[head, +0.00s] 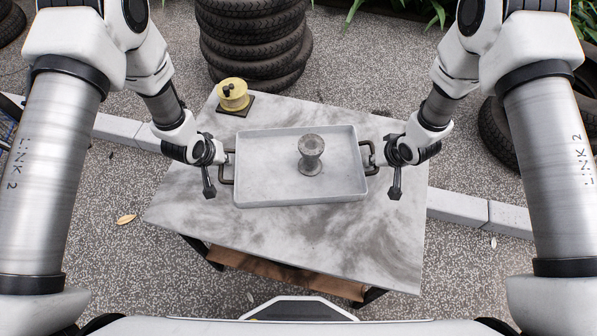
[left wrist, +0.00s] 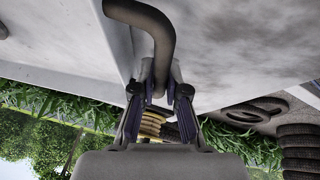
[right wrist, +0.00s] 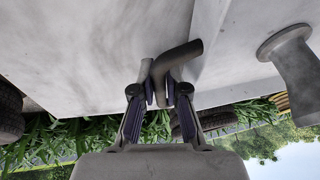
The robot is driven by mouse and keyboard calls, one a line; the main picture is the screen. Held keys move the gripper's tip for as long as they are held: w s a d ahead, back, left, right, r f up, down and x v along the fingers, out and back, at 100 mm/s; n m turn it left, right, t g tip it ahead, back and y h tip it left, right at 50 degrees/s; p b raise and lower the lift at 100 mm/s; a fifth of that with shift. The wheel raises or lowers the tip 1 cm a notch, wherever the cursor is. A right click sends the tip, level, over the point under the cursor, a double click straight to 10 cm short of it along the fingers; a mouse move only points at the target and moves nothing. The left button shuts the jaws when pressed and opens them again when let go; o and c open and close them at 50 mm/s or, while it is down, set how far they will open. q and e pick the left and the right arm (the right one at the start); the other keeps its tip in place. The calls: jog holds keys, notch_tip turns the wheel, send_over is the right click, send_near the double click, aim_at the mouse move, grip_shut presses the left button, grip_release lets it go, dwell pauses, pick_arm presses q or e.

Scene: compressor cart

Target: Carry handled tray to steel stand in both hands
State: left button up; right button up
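A pale grey rectangular tray (head: 275,180) with a dark handle at each short end is over the marbled table. A grey metal goblet-shaped piece (head: 311,155) stands upright in it, right of centre. My left gripper (head: 226,158) is at the left handle; in the left wrist view its fingers close around the dark bar (left wrist: 150,22). My right gripper (head: 372,157) is at the right handle; in the right wrist view its fingers close around that bar (right wrist: 180,55). I cannot tell whether the tray touches the table. I cannot make out a steel stand.
The marbled table (head: 340,250) has bare room in front of the tray. A yellow spool on a dark base (head: 233,97) sits at its back left corner. A tyre stack (head: 255,45) stands behind. A low kerb (head: 470,210) runs past the table at right.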

pick_arm(q)
jog(key=o, duration=0.4)
jog(key=shift+c, duration=0.2)
pick_arm(e)
jog(key=o, duration=0.4)
jog(key=shift+r, duration=0.1)
jog(key=shift+c, duration=0.2)
pick_arm(q)
jog(key=shift+r, duration=0.1)
pick_arm(e)
jog(key=shift+s+r, duration=0.15)
jog(key=shift+r, duration=0.1)
pick_arm(q)
jog(key=v, duration=1.2)
pick_arm(e)
jog(key=v, duration=1.1)
jog(key=shift+s+r, duration=0.2)
jog(key=shift+d, duration=0.1)
